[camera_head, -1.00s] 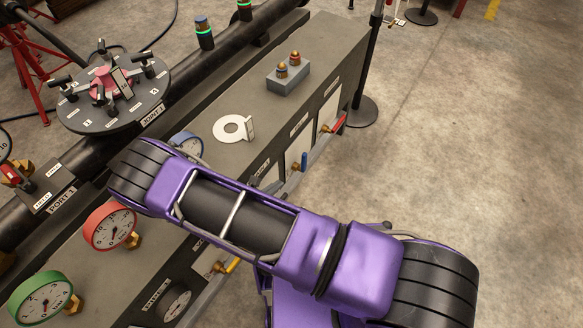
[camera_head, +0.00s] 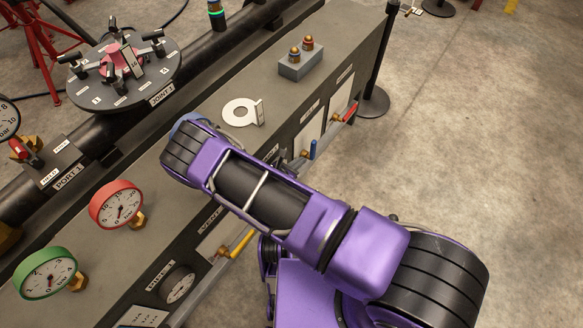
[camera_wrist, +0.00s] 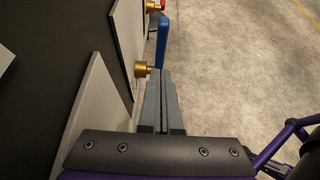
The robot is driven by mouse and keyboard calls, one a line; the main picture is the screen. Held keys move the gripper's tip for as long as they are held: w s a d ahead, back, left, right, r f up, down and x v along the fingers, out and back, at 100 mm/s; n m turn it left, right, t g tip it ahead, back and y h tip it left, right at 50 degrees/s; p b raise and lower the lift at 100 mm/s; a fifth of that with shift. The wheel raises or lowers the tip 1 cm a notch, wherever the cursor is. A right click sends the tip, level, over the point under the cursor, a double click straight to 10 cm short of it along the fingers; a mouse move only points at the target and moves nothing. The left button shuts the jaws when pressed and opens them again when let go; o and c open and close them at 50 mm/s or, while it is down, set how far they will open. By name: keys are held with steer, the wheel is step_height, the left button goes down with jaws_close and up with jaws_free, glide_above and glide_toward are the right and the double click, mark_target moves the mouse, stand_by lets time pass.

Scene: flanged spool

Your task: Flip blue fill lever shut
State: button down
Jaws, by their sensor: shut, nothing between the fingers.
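The blue lever (camera_head: 313,149) stands roughly upright at its brass valve on the front face of the grey bench. In the wrist view the blue lever (camera_wrist: 163,42) shows beyond my fingertips, with its brass fitting (camera_wrist: 143,69) just to their left. My gripper (camera_wrist: 165,73) is shut and empty, its tips close to the lever's lower end. I cannot tell whether they touch. In the head view my purple arm reaches along the bench front and hides most of the gripper.
A red lever (camera_head: 350,113) lies beyond the blue one and a yellow lever (camera_head: 240,243) nearer. The floor at right is clear.

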mark_target(311, 150)
steer(key=shift+w+d, duration=0.55)
steer(key=shift+w, duration=0.3)
steer(key=shift+w+d, duration=0.55)
steer(key=shift+w, duration=0.3)
